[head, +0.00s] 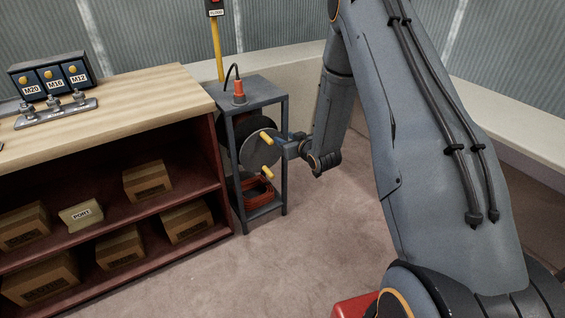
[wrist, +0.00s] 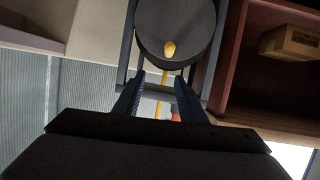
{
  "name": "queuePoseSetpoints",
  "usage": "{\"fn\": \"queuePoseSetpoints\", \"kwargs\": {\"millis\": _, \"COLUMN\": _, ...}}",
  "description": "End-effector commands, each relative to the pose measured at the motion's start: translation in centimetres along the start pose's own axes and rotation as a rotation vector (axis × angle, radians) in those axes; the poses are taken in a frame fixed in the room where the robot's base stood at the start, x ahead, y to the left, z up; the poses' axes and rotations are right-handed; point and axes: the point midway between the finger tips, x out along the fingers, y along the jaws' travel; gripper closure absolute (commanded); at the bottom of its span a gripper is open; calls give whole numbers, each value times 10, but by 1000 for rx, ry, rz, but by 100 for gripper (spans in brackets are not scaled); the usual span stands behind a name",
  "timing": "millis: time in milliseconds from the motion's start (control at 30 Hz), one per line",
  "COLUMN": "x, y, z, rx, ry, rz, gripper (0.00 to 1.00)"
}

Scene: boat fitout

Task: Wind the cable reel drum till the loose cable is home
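The cable reel drum (head: 238,130) is dark and hangs in a grey stand. Its round grey side plate (head: 259,150) carries an upper yellow handle (head: 266,138) and a lower yellow handle (head: 267,174). In the wrist view the drum face (wrist: 180,22) fills the top middle, with one yellow handle (wrist: 169,48) near its edge. My gripper (head: 284,145) is at the plate's right side, near the upper handle. In the wrist view my gripper (wrist: 159,78) has its fingers apart, with the handle just beyond the tips. An orange plug (head: 239,92) with black cable stands on the stand's top.
The grey stand (head: 284,200) holds an orange-red coil (head: 258,192) low down. A yellow post (head: 217,55) rises behind it. To the left is a workbench (head: 120,112) with boxes on red shelves (head: 198,243). The floor (head: 300,260) in front is clear.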

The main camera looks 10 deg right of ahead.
Motion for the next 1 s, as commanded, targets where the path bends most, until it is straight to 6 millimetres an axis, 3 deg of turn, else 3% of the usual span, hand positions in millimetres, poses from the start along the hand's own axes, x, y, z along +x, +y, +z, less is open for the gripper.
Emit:
{"fn": "queuePoseSetpoints", "kwargs": {"millis": 33, "x": 15, "y": 0, "z": 23, "rx": 4, "ry": 51, "rz": -15, "gripper": 62}}
{"fn": "queuePoseSetpoints", "kwargs": {"millis": 133, "x": 30, "y": -2, "z": 42, "rx": 9, "ry": 160, "rz": -46, "gripper": 62}}
{"fn": "queuePoseSetpoints", "kwargs": {"millis": 300, "x": 39, "y": -6, "z": 66, "rx": 21, "ry": 290, "rz": -81, "gripper": 62}}
{"fn": "queuePoseSetpoints", "kwargs": {"millis": 567, "x": 43, "y": -8, "z": 70, "rx": 26, "ry": 350, "rz": -98, "gripper": 62}}
{"fn": "queuePoseSetpoints", "kwargs": {"millis": 1000, "x": 77, "y": -11, "z": 59, "rx": 26, "ry": 348, "rz": -97, "gripper": 62}}
